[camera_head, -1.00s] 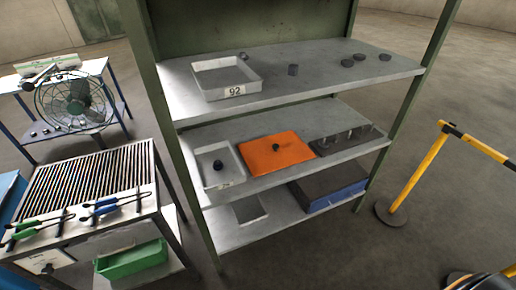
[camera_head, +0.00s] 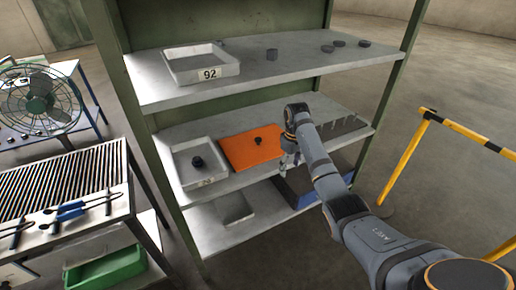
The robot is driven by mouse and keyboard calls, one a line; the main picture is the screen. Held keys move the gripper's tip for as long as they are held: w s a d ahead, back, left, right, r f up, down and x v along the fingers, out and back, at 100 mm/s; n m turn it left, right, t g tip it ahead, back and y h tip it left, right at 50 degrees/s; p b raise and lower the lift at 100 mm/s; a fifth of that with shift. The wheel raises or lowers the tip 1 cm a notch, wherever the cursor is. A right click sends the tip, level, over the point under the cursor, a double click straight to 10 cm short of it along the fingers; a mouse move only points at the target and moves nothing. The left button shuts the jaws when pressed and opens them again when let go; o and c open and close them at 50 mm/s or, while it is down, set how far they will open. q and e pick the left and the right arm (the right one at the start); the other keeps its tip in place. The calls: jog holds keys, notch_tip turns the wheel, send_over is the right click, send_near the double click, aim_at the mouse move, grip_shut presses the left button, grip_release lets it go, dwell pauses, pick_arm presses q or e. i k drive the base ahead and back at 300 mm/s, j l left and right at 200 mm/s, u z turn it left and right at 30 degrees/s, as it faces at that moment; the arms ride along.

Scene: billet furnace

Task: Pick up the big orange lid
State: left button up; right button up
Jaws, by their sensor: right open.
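The big orange lid (camera_head: 240,151) is a flat rectangular plate with a small dark knob (camera_head: 258,140) on top. It lies on the middle shelf (camera_head: 215,186), between a white tray and a dark block with upright pins. My right arm reaches in from the lower right. My right gripper (camera_head: 289,163) points down at the front edge of the middle shelf, just right of the lid and apart from its knob. It is open, and I see nothing between its fingers. The arm covers part of the pinned block. My left gripper is not in view.
The white tray (camera_head: 177,163) holds a dark round piece. The upper shelf (camera_head: 300,68) hangs above, with a tray marked 92 (camera_head: 178,68) and several dark pieces. A blue box (camera_head: 309,199) sits on the bottom shelf. A grilled table (camera_head: 60,190) stands left, a yellow barrier (camera_head: 407,160) right.

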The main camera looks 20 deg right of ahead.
aim_at(246, 150)
jog(key=i, duration=1)
